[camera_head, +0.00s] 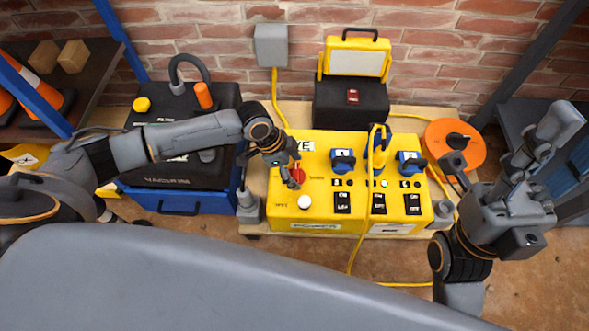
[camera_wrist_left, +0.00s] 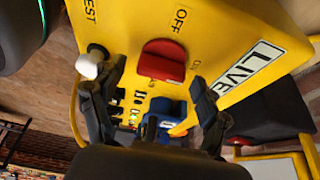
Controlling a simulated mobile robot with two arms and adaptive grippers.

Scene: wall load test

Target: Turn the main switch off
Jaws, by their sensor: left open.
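The yellow power box (camera_head: 325,205) stands on a low wooden surface against the wall. The red main switch (camera_head: 299,175) is on the left part of its top, and it also shows in the left wrist view (camera_wrist_left: 163,60), with the word OFF printed beside it. My left gripper (camera_head: 292,177) is over the switch, partly hiding it in the head view. In the left wrist view my left gripper (camera_wrist_left: 152,92) is open, its fingers apart on either side of the switch's line. Contact cannot be told. My right gripper (camera_head: 510,175) is away at the right; its jaw state is unclear.
A white button (camera_head: 304,202) sits close to the red switch. Blue plugs (camera_head: 343,160) and black rocker switches (camera_head: 343,202) fill the box's right side. A yellow cable (camera_head: 362,225) crosses it. A black vacuum (camera_head: 175,150) stands left, an orange reel (camera_head: 453,148) right.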

